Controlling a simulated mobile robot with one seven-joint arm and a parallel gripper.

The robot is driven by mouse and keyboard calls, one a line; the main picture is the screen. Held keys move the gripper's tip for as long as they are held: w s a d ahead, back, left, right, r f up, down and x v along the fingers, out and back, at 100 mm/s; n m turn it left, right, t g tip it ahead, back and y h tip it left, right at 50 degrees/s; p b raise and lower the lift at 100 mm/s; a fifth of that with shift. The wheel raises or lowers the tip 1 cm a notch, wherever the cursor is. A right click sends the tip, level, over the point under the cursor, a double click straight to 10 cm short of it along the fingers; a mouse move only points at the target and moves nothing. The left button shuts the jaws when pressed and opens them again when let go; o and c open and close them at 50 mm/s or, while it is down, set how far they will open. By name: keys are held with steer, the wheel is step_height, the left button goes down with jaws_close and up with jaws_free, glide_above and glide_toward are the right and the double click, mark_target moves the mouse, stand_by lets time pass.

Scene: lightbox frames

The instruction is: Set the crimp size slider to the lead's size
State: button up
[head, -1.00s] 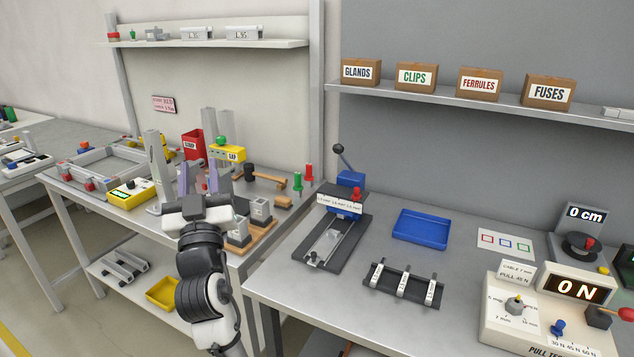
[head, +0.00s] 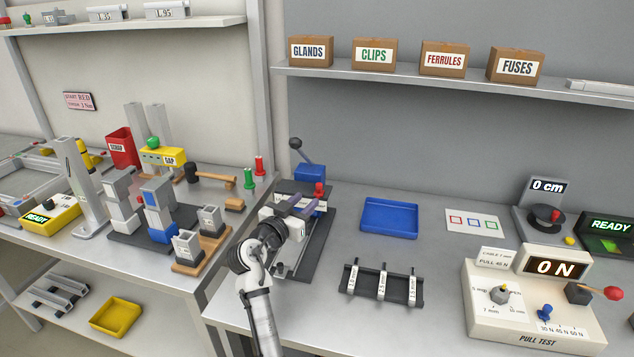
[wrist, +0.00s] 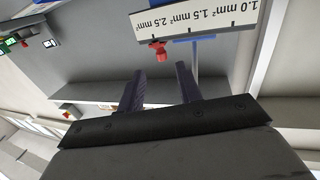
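The crimp press (head: 308,172) has a blue head, a black lever and a grey bed. Its red slider knob (head: 319,188) shows just beyond my gripper (head: 308,202). In the wrist view the red knob (wrist: 158,50) is by the 2.5 mm² end of the white scale (wrist: 200,20), which reads upside down with 1.0, 1.5 and 2.5 mm². My gripper (wrist: 159,78) is open and empty, its two fingers apart with the knob ahead of the gap, not touching it as far as I can see. The arm hides part of the press bed; no lead is clearly visible there.
A black rack (head: 378,285) with white size tags stands front right of the press. A blue tray (head: 390,218) lies to its right, and the pull tester (head: 535,310) is further right. Wooden-based blocks (head: 202,245) stand close on the left bench. Table between is clear.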

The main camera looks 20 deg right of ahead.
mark_target(317, 188)
steer(key=p+x, duration=0.2)
steer(key=x, duration=0.6)
steer(key=shift+w+d+p, duration=0.2)
steer(key=shift+w+p, duration=0.05)
steer(key=shift+p, duration=0.1)
jaws_close()
